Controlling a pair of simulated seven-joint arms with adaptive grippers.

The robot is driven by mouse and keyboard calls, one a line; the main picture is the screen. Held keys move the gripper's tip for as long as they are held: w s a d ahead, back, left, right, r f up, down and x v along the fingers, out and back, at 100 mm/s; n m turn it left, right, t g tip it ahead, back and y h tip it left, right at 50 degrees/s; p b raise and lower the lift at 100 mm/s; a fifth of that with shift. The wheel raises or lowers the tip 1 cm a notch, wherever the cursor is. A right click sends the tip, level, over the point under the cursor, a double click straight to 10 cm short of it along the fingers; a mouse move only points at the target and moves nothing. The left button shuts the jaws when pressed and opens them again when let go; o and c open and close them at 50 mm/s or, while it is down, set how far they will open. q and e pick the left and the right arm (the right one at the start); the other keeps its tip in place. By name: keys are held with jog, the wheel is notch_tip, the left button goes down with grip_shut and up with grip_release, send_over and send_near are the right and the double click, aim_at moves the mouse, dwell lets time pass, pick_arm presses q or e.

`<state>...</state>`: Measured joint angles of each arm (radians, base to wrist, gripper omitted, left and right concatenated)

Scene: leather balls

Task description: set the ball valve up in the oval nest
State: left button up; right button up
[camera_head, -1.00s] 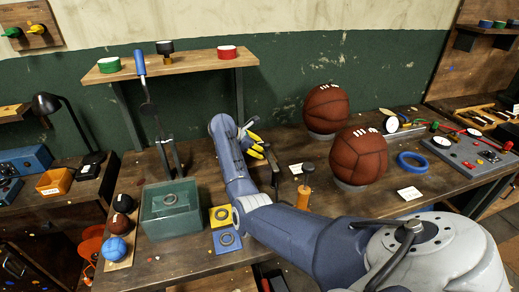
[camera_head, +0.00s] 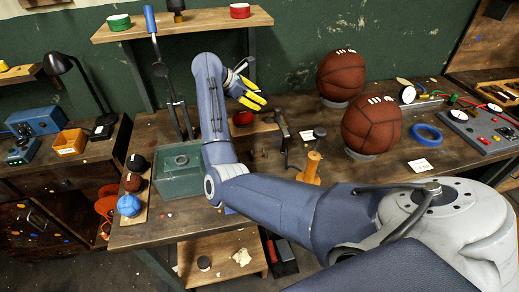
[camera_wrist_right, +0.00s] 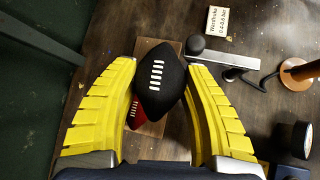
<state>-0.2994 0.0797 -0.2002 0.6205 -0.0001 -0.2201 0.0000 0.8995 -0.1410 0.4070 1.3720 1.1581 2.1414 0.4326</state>
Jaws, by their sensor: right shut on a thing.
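My right gripper (camera_head: 248,92), with yellow fingers, is over the bench below the wall shelf. In the right wrist view the gripper (camera_wrist_right: 160,66) is shut on a black oval ball (camera_wrist_right: 158,82) with white laces, which is between its fingers. No valve can be made out on the ball. The ball cannot be made out in the head view. A green open box (camera_head: 180,172) stands on the bench left of my right arm, with a ring-like shape inside. I cannot tell which place is the oval nest. My left gripper is not in view.
A red object (camera_wrist_right: 137,112) on a brown board lies beneath the held ball. Two large brown balls (camera_head: 371,124) (camera_head: 341,75) stand right of my arm. Small balls (camera_head: 129,205) sit left of the box. An orange post (camera_head: 312,168) stands near my forearm.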

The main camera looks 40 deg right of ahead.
jog(key=s+a+r, duration=0.5)
jog(key=s+a, duration=0.1)
notch_tip(320, 180, up, 3)
jog(key=m+g, duration=0.1)
send_over(258, 156)
notch_tip(258, 156, down, 20)
jog(key=shift+w+f, duration=0.15)
jog(key=shift+f, duration=0.1)
jog(key=o, duration=1.2)
jog(key=shift+f, duration=0.15)
jog(key=shift+v, duration=3.85)
jog(key=shift+d, duration=0.1)
